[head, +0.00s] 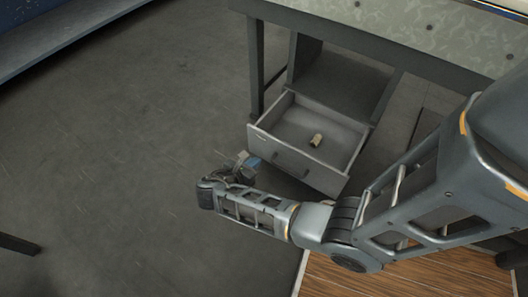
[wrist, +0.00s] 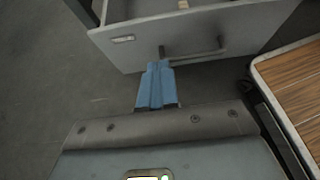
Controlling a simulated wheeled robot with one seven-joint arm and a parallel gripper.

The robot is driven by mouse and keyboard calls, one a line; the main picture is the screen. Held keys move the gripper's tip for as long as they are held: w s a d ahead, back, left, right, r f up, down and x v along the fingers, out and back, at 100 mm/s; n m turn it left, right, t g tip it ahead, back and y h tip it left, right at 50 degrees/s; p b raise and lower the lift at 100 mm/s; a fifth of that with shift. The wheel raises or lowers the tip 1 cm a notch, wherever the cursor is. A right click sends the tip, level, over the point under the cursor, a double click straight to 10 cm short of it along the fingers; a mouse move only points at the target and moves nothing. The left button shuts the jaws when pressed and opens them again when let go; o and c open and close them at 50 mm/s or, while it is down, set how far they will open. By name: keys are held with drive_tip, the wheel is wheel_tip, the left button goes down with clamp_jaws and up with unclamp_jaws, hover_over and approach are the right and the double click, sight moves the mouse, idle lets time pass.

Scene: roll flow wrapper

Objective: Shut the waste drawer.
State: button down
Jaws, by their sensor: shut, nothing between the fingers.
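The waste drawer (head: 329,180) is a grey drawer under the dark table, pulled well out in the head view. Its front panel (wrist: 211,36) with a dark bar handle (wrist: 200,52) fills the top of the wrist view. A small beige roll-like object (head: 316,140) lies inside the drawer. My gripper (head: 252,162) is shut and empty, just in front of the drawer front, left of its middle. In the wrist view its blue fingers (wrist: 159,66) point at the front panel near the left end of the handle. I cannot tell whether they touch it.
The drawer's dark housing (head: 337,82) stands beneath the table (head: 380,35), with a table leg (head: 256,70) to its left. A wood-topped surface (head: 400,277) lies at the bottom right, also seen in the wrist view (wrist: 295,80).

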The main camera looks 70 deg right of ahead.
drive_tip(key=b, duration=0.4)
approach(279, 142)
wheel_tip(279, 142, down, 4)
drive_tip(key=d, duration=0.2)
drive_tip(key=s+d, duration=0.1)
drive_tip(key=d, duration=0.1)
drive_tip(key=shift+s+d+f, duration=0.1)
drive_tip(key=shift+f, duration=0.05)
drive_tip(key=shift+s+d, duration=0.1)
drive_tip(key=shift+d, duration=0.45)
drive_tip(key=shift+s+d, duration=0.1)
drive_tip(key=shift+d, duration=0.4)
drive_tip(key=s+d+b, duration=0.1)
drive_tip(key=s+d, duration=0.2)
drive_tip(key=d, duration=0.9)
drive_tip(key=s+d+b, duration=0.2)
drive_tip(key=s+d, duration=0.1)
drive_tip(key=d, duration=0.9)
